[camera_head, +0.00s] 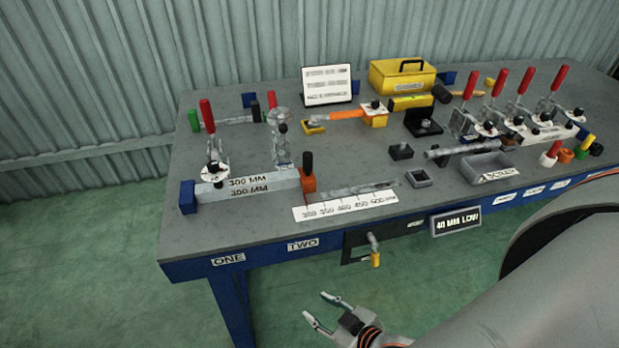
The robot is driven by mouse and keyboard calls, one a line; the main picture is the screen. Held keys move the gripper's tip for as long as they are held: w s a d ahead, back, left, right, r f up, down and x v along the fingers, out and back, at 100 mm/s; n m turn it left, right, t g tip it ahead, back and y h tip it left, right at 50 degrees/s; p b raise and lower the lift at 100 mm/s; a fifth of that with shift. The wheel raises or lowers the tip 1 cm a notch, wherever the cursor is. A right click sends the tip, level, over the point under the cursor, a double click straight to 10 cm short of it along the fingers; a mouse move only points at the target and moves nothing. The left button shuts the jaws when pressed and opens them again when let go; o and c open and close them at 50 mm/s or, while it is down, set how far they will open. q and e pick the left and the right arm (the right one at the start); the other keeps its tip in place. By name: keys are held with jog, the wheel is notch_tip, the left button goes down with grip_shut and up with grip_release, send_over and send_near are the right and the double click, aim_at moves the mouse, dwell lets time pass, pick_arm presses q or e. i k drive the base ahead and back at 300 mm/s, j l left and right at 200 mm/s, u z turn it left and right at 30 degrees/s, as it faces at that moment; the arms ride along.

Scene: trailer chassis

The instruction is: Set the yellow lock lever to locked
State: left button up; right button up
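A small lever with a yellow grip (376,259) hangs from a metal pivot on a dark plate (356,246) at the table's front edge. The yellow grip points downward. Any locked or unlocked marking is too small to read. My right gripper (314,306) is open and empty, below and left of the lever and apart from it, in front of the table. My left gripper is out of view.
The grey bench (255,225) has a blue front edge. Several red-handled toggle clamps stand on it, along with a yellow toolbox (402,76) and a grey tray (484,168). A "40 MM LOW" display (456,221) sits right of the lever. The green floor left of my gripper is clear.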

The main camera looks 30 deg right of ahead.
aim_at(374, 254)
jog(key=k+z, duration=0.1)
jog(key=z, duration=1.35)
jog(key=u, duration=0.8)
jog(key=l+u, duration=0.2)
jog(key=u, duration=0.2)
jog(key=l+u, duration=0.45)
jog(key=u, duration=0.3)
jog(key=k+l+u, duration=0.15)
jog(key=l+u, duration=0.15)
jog(key=l, duration=0.15)
jog(key=k+l+u, duration=0.3)
jog(key=k+l, duration=0.15)
jog(key=l, duration=0.15)
jog(key=k+l+u, duration=0.1)
jog(key=l, duration=0.25)
jog(key=k+l+u, duration=0.1)
jog(key=l, duration=0.2)
jog(key=k+l, duration=0.15)
jog(key=l, duration=0.15)
jog(key=k+l, duration=0.15)
jog(key=l, duration=0.2)
